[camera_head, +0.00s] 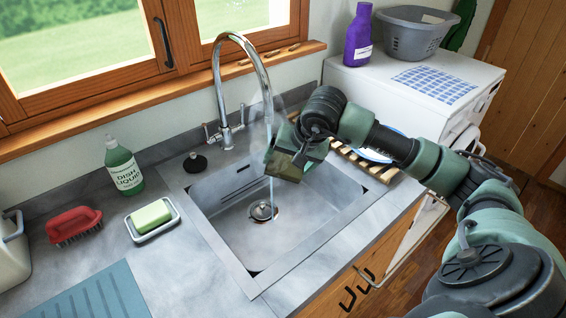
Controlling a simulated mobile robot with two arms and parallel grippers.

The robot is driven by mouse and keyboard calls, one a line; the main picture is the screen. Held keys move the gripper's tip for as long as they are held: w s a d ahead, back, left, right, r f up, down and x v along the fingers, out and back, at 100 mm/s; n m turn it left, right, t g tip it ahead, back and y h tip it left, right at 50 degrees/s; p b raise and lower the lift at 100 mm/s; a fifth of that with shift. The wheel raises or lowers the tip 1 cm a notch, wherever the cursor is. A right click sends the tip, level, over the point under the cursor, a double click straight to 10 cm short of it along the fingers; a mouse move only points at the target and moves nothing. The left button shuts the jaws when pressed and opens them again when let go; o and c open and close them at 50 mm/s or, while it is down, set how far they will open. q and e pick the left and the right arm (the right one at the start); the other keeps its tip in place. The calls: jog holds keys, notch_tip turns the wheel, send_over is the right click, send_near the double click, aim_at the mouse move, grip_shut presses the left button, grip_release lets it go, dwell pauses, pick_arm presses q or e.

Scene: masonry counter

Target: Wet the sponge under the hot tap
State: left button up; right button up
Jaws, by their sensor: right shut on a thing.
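My right gripper (290,158) reaches in from the right over the sink (225,215). It is shut on a small olive-green block (282,167), which looks like the sponge and is partly hidden by the fingers. The chrome tap (262,68) arches over the sink, and a thin stream of water runs from it to the drain (262,211). The block is beside or in the stream; I cannot tell whether water strikes it. Faint steam shows near the spout. The tap has two handles at its base. My left gripper is out of view.
Left of the sink are a green dish liquid bottle (124,168), a pale green bar (151,215) in a white dish (146,236) and a red brush (74,225). A black plug (195,163) lies behind. A wooden rack (352,160) is at right, partly behind my arm.

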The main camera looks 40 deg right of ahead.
jog(key=s+a+b, duration=0.1)
jog(key=s+b, duration=0.1)
jog(key=s, duration=0.3)
jog(key=shift+s+a+b, duration=0.3)
jog(key=shift+s+a, duration=0.05)
jog(key=shift+s, duration=0.05)
dwell(1.2)
jog(key=s+a+r, duration=0.1)
jog(key=s+r, duration=0.3)
jog(key=shift+s+a, duration=0.25)
jog(key=shift+s, duration=0.15)
dwell(0.4)
